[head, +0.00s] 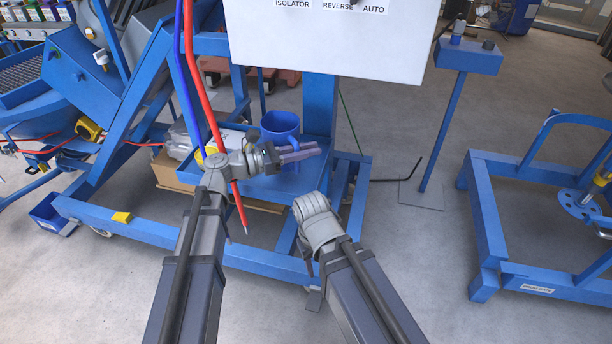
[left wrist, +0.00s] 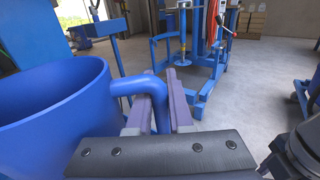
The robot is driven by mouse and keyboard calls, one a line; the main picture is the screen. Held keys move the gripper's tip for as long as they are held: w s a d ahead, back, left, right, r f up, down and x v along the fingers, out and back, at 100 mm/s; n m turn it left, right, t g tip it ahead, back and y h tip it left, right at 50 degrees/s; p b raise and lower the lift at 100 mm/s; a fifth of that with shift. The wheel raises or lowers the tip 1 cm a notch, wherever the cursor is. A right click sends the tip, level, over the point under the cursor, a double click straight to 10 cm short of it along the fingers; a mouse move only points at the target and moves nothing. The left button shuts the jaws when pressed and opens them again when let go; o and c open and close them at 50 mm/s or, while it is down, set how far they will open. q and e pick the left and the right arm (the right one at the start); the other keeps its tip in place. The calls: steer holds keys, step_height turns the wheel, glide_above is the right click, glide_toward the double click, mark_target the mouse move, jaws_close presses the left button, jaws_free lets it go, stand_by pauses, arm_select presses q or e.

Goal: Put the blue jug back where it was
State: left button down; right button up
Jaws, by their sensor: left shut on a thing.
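The blue jug (head: 280,123) is upright at the blue frame's lower shelf (head: 288,183), beneath the white control box. My left gripper (head: 302,153) is at the jug's near right side. In the left wrist view the jug (left wrist: 50,105) fills the left side, and its handle (left wrist: 124,86) passes between my left gripper's fingers (left wrist: 158,95), which are shut on it. The gripper hides the jug's lower part in the head view, so I cannot tell whether its base touches the shelf. My right arm's wrist shows in the head view, but its fingers do not.
The white control box (head: 330,38) hangs above the jug. Red and blue hoses (head: 190,75) hang left of it. Clear bags and a cardboard box (head: 172,172) are left on the shelf. A blue post (head: 445,130) stands right, with open floor around it.

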arm_select(q)
steer(key=shift+f+b, duration=0.35)
steer(key=shift+f, duration=0.55)
arm_select(e)
steer(key=shift+f, duration=0.9)
arm_select(q)
steer(key=shift+f, duration=0.1)
arm_select(e)
steer(key=shift+f, duration=0.15)
arm_select(q)
step_height(320, 180, down, 4)
steer(key=b, duration=0.3)
steer(key=shift+r+b, duration=0.25)
steer(key=shift+b, duration=0.1)
arm_select(e)
step_height(320, 180, down, 3)
steer(key=shift+f, duration=0.2)
arm_select(q)
steer(key=shift+f, duration=0.2)
steer(key=c, duration=0.8)
jaws_free()
arm_select(e)
steer(key=shift+f, duration=0.15)
arm_select(q)
steer(key=shift+r, duration=0.2)
